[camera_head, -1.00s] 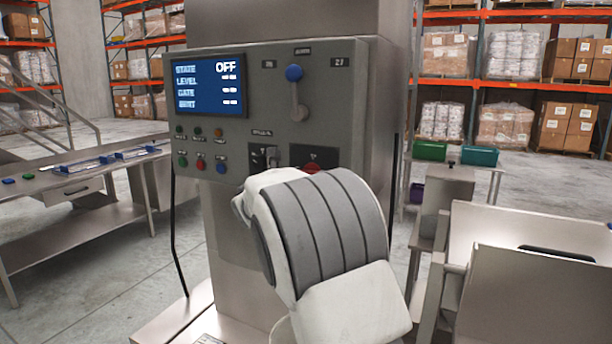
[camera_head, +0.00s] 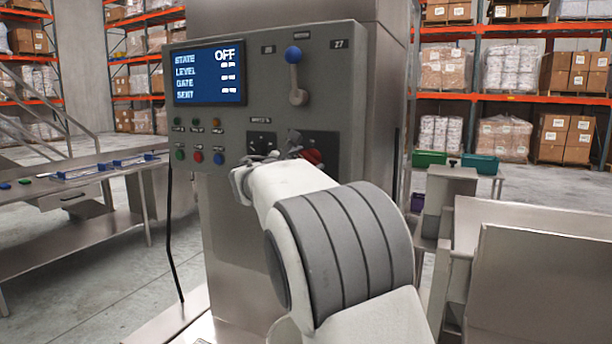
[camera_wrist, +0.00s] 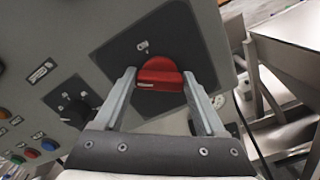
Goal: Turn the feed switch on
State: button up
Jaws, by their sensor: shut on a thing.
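A red rotary knob (camera_wrist: 160,74) sits on a dark square plate (camera_wrist: 122,52) with a small mark above it, on the grey control panel (camera_head: 215,119). In the head view the red knob (camera_head: 313,156) shows just beyond my wrist. My gripper (camera_wrist: 160,79) is shut on the red knob, one finger on each side. The knob's lower part is hard to make out between the fingers. The blue display (camera_head: 208,75) reads STATE OFF. A smaller black selector (camera_head: 262,143) is left of the red knob.
A blue-tipped lever (camera_head: 294,75) stands above the red knob. Several coloured buttons and lamps (camera_head: 198,156) are at the panel's lower left. A steel bench (camera_head: 75,230) is at left, steel bins (camera_head: 545,265) at right.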

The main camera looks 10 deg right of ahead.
jog(key=m+b, duration=0.3)
jog(key=b, duration=0.1)
jog(key=m+b, duration=0.1)
jog(key=m, duration=0.1)
jog(key=shift+f+m+b, duration=0.3)
jog(key=shift+f+b, duration=0.05)
jog(key=shift+b, duration=0.05)
jog(key=m+b, duration=0.4)
jog(key=m, duration=0.1)
jog(key=shift+r, duration=0.1)
jog(key=shift+m, duration=0.3)
jog(key=o, duration=1.3)
jog(key=shift+s, duration=0.15)
jog(key=b+v, duration=0.1)
jog(key=v, duration=1.6)
jog(key=shift+s+r, duration=0.1)
